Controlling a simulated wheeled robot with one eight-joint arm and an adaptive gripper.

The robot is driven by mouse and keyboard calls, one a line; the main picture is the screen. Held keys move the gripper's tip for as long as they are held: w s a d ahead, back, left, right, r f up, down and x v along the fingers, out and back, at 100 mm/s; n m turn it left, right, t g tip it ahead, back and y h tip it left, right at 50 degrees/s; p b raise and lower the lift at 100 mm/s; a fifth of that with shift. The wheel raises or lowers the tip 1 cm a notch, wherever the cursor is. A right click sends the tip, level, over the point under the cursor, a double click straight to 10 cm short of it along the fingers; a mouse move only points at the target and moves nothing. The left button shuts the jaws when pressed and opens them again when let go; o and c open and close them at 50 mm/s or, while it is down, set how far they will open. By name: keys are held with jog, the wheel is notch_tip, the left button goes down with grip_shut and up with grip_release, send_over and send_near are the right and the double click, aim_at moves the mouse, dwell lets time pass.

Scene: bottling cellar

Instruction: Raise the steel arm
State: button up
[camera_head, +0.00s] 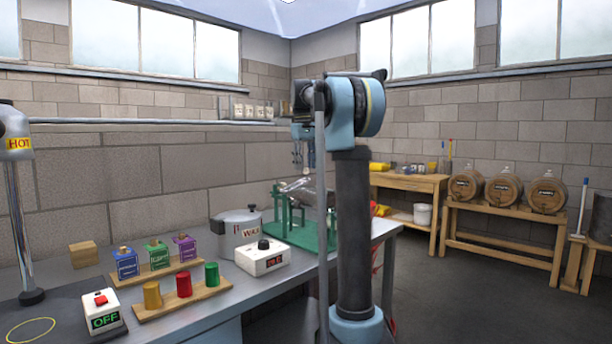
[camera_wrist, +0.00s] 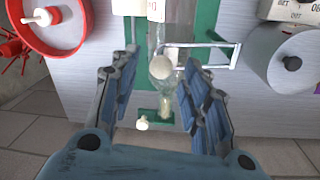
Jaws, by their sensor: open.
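The steel arm (camera_wrist: 211,44) is a thin U-shaped bar in the wrist view, reaching from the right across a clear bottle (camera_wrist: 154,35). Its closed left end lies by the bottle, near a pale round end piece (camera_wrist: 160,67). The bottle lies over a green stand (camera_wrist: 207,20); the stand also shows on the bench in the head view (camera_head: 318,236). My gripper (camera_wrist: 160,62) is open, its blue fingers to either side of the bottle end, with nothing gripped. In the head view my gripper (camera_head: 303,150) hangs above the stand, partly behind my own arm.
A wax pot (camera_head: 238,230) and a white dial box (camera_head: 263,256) stand beside the stand. Several coloured blocks (camera_head: 158,257) and an OFF switch box (camera_head: 102,312) are farther left. A red dish (camera_wrist: 62,35) is at upper left in the wrist view. Barrels (camera_head: 503,190) stand back right.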

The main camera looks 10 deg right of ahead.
aim_at(306, 171)
jog(key=shift+d+f, duration=0.15)
jog(key=shift+f, duration=1.7)
grip_shut()
